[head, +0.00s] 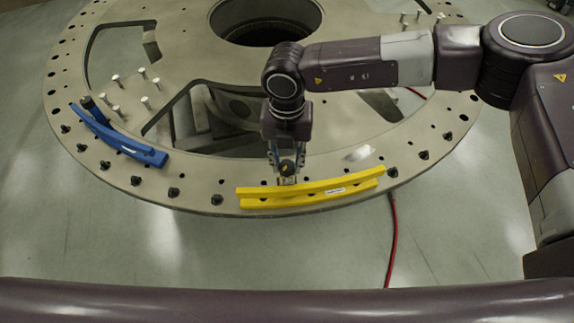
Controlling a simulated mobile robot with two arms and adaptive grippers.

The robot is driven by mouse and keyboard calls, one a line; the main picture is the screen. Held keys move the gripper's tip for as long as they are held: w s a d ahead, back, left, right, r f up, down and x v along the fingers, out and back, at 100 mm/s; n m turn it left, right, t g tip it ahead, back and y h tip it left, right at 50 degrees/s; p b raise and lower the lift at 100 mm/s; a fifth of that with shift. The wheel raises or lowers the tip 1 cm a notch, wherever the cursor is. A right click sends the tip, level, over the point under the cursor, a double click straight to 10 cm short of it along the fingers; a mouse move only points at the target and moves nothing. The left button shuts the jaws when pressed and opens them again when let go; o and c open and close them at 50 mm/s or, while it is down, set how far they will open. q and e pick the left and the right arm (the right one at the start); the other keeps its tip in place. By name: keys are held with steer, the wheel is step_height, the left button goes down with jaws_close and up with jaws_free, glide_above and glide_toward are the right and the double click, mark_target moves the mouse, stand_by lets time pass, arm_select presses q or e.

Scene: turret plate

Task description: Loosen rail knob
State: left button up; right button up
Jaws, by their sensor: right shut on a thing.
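The yellow curved rail (310,189) lies along the near rim of the large round metal plate (200,190). My right gripper (287,175) points down at the rail's back edge, left of its middle. It is shut on a dark knob (287,168), which the fingers partly cover. I cannot tell whether the knob is tight or loose. A blue curved rail (120,143) lies on the plate's left rim, with a black knob (87,102) at its far end. My left gripper is not in view.
The plate has large cut-outs, a wide central hole (265,22) and several dark bolts along its rim. Several upright pins (116,80) stand near the blue rail. A red cable (392,240) runs down to the floor. The floor in front is clear.

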mark_target(287, 165)
steer(key=n+b, duration=0.1)
steer(key=b, duration=0.2)
steer(key=n+b, duration=0.4)
steer(key=b, duration=0.1)
steer(key=shift+f+b, duration=0.3)
steer(key=shift+r+n+b, duration=0.25)
steer(key=shift+n+b, duration=0.85)
steer(key=shift+n, duration=0.1)
steer(key=o, duration=1.2)
step_height(287, 165, up, 12)
steer(key=shift+r, duration=0.1)
